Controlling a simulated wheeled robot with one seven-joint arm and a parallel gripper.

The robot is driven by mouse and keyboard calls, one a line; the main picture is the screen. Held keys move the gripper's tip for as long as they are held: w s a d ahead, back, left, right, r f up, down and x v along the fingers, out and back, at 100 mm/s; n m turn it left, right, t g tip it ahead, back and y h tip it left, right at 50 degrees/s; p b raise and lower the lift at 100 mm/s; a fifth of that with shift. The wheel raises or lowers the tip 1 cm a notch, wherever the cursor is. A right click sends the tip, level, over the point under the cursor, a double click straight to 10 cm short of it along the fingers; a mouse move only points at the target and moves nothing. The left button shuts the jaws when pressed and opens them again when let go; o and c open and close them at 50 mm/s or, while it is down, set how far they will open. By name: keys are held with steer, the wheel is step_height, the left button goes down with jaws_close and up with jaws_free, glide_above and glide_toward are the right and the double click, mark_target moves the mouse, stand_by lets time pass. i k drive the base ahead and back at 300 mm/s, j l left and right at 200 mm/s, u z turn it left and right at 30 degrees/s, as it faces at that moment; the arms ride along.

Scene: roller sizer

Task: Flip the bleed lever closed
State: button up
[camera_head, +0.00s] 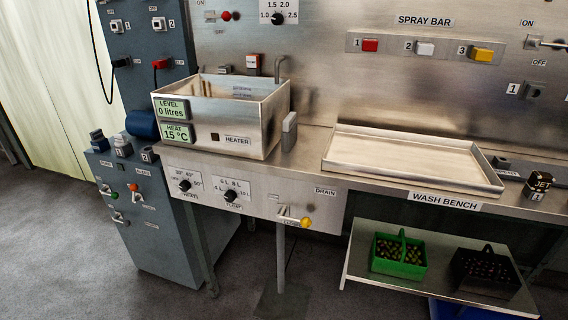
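No label reading "bleed" is legible, so I cannot tell which lever is the bleed lever. Several small levers show in the head view. A pale lever (119,218) and another pale lever (105,190) sit on the lower blue-grey cabinet, with small unreadable labels. A lever with a yellow tip (305,222) sticks out below the bench front by the DRAIN label. A red-knobbed lever (226,16) is on the back panel between ON and OFF labels. A metal lever (543,43) at the upper right points right, between ON and OFF. My gripper is not in view.
A steel heater tank (264,124) stands on the bench, its display reading 0 litres and 15 °C. A shallow tray (490,181) lies to its right. A lower shelf (362,262) holds a green basket (410,262) and a black crate (486,273). Floor at lower left is clear.

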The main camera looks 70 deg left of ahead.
mark_target(134, 187)
steer(key=u, duration=3.35)
steer(key=i+j+u, duration=0.15)
steer(key=i, duration=0.2)
steer(key=i+j+u, duration=0.1)
steer(key=i+j, duration=0.15)
steer(key=i+j+u, duration=0.15)
steer(key=i, duration=0.35)
